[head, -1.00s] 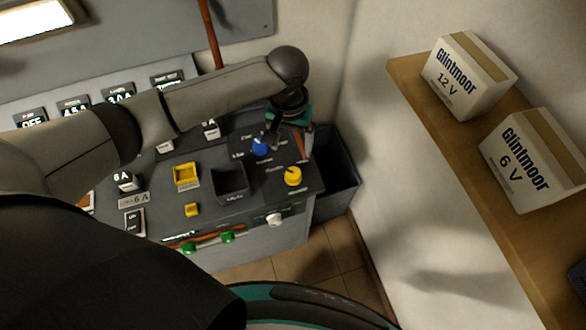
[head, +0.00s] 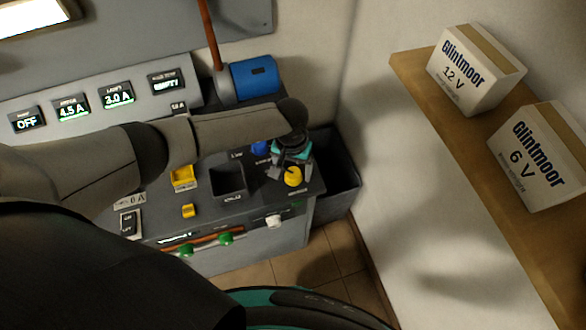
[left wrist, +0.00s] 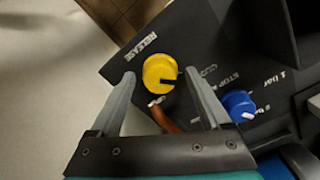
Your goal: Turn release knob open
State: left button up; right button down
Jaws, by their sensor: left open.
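The yellow release knob (head: 293,176) is on the right end of the grey console top. In the left wrist view the yellow knob (left wrist: 160,73) has a dark pointer mark, and the word RELEASE is printed beside it. My left gripper (head: 290,168) is just above the knob. In the left wrist view my left gripper (left wrist: 168,85) is open, its two fingers on either side of the knob. The fingers look apart from the knob; whether they reach down to its height I cannot tell. My right gripper is not in view.
A blue knob (left wrist: 238,104) is close beside the right finger. A dark bin (head: 345,180) stands right. Two Glintmoor boxes are on a wooden shelf (head: 450,170).

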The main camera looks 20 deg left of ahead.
pick_arm(q)
jog(key=shift+c, duration=0.3)
grip_shut()
jog(key=shift+m, duration=0.3)
jog(key=m+p, duration=0.1)
jog(key=m, duration=0.1)
jog(key=shift+m, duration=0.4)
jog(key=m+p, duration=0.1)
jog(key=m, duration=0.8)
jog(key=shift+m, duration=2.7)
